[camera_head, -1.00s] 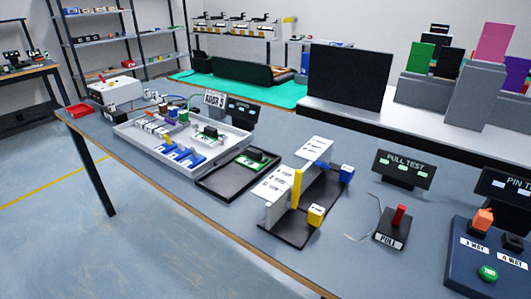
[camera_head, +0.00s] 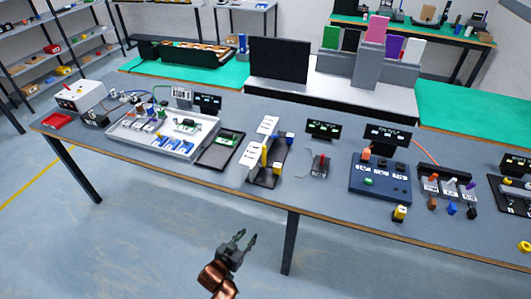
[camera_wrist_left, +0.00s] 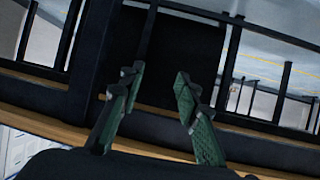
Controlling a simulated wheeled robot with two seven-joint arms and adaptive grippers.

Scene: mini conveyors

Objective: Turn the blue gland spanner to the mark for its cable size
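The gland stand (camera_head: 262,181) is on the table, with white marked cards (camera_head: 268,125) and a yellow upright lever (camera_head: 264,156). The blue gland spanner (camera_head: 277,135) is a small blue bar at its far end, beside a blue block (camera_head: 290,138). Its angle and the card marks are too small to read. My left gripper (camera_head: 247,236) is in front of the table, below its front edge and well apart from the stand. It is open and empty; its green fingers stand apart in the left wrist view (camera_wrist_left: 158,75). My right gripper is not in view.
Left of the stand are a black tray (camera_head: 213,164) and a grey tray (camera_head: 190,154) with parts. To its right are a red-handled pull tester (camera_head: 321,163) and a blue button box (camera_head: 370,187). The table's wooden front edge (camera_head: 225,186) lies between my gripper and the stand.

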